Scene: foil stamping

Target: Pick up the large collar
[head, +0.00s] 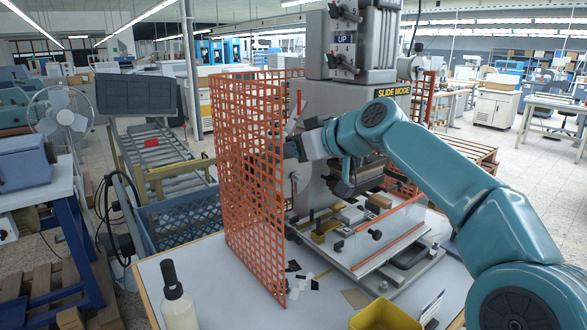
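My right arm comes in from the right and reaches across the front of the stamping machine (345,105). My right gripper (300,146) is at its far end, pointing left, beside the orange mesh guard (250,170). Its fingers are small and partly lost against the machine's grey parts, so I cannot tell whether they are open or shut or hold anything. I cannot make out a large collar for certain; my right arm hides part of the machine's middle. My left gripper is not in view.
The machine's base has a clear front shield (385,228) and small blocks behind it. On the white table (215,270) stand a bottle (178,300) and a yellow bin (385,316). Dark and white scraps (300,283) lie near the guard. The table's left front is mostly clear.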

